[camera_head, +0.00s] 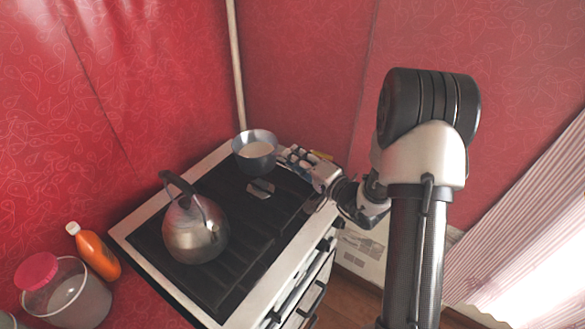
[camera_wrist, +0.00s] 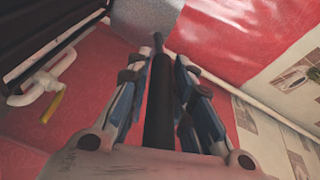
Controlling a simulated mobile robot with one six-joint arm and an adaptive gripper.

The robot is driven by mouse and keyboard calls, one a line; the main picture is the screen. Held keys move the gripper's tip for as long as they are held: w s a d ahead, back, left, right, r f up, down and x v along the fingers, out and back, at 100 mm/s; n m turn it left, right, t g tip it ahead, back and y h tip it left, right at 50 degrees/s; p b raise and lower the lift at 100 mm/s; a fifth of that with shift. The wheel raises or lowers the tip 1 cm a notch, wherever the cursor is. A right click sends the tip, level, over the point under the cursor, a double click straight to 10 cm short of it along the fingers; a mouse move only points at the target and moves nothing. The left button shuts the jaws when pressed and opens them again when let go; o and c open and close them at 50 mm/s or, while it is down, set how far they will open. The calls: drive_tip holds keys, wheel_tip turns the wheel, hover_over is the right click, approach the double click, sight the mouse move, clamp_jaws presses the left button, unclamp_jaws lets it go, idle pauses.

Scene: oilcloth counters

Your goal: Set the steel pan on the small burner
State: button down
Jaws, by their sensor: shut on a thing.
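The steel pan (camera_head: 256,158), round and grey with a pale inside, is upright at the back right corner of the stove. My gripper (camera_head: 292,160) is to its right, shut on the pan's handle. In the wrist view the black handle (camera_wrist: 159,95) runs between the fingers of my gripper (camera_wrist: 168,62), and part of the grey pan (camera_wrist: 146,14) shows at the top. A small burner (camera_head: 261,188) shows on the dark hob just in front of the pan. I cannot tell whether the pan's base touches the stove.
A steel kettle (camera_head: 194,232) with a raised handle stands on the hob's front left. The stove (camera_head: 135,246) has a pale rim. An orange bottle (camera_head: 96,254) and a jar with a red lid (camera_head: 68,300) stand at lower left. Red walls close off the back.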

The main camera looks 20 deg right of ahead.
wheel_tip(320, 180, down, 6)
drive_tip(key=b, duration=0.2)
idle(0.5)
drive_tip(key=shift+d+f, duration=0.1)
